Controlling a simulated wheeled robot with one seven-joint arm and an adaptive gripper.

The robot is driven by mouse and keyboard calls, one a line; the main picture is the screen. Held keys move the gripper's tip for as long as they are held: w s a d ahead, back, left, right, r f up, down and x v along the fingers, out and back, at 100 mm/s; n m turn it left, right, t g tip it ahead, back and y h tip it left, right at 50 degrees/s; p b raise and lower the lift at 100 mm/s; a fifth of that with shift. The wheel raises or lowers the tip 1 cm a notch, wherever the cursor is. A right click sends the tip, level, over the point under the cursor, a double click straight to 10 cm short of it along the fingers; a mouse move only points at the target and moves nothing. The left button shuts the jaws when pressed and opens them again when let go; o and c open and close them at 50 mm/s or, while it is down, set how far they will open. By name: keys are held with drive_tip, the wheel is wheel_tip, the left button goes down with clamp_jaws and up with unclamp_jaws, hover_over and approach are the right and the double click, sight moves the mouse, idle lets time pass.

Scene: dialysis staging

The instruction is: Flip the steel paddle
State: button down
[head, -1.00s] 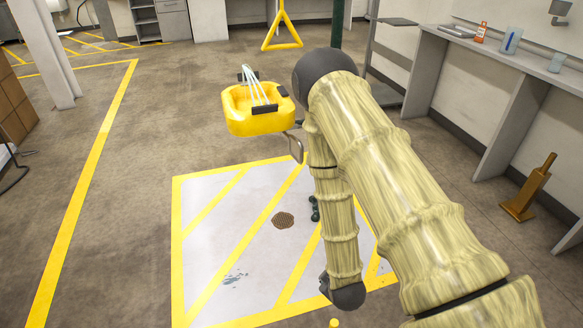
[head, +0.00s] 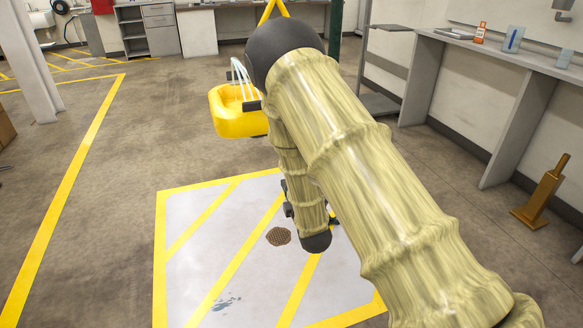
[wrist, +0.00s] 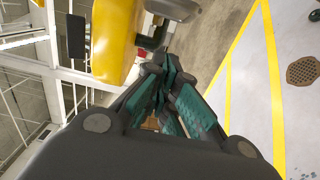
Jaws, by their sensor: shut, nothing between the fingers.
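The yellow eyewash basin (head: 232,124) with its pale water jets stands ahead, left of my raised arm. The steel paddle is not visible in the current head view; my arm covers the area right of the basin. In the wrist view the yellow basin (wrist: 113,45) is at the top, left of the fingers. A dark grey piece (wrist: 172,8) is at the top edge beside it; I cannot tell whether it is the paddle. My gripper (wrist: 168,72), with teal finger pads, is shut and empty, apart from the basin in the picture.
A yellow-striped floor square (head: 190,250) with a brown drain cover (head: 279,236) lies below. A yellow triangular pull handle (head: 273,10) hangs behind my arm. A counter (head: 500,60) with bottles runs along the right, near a bronze-coloured object (head: 545,190). The floor at left is open.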

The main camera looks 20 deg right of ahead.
drive_tip(key=w+d+b, duration=0.1)
drive_tip(key=w+d, duration=0.3)
drive_tip(key=w, duration=0.7)
drive_tip(key=shift+b, duration=0.35)
idle(0.5)
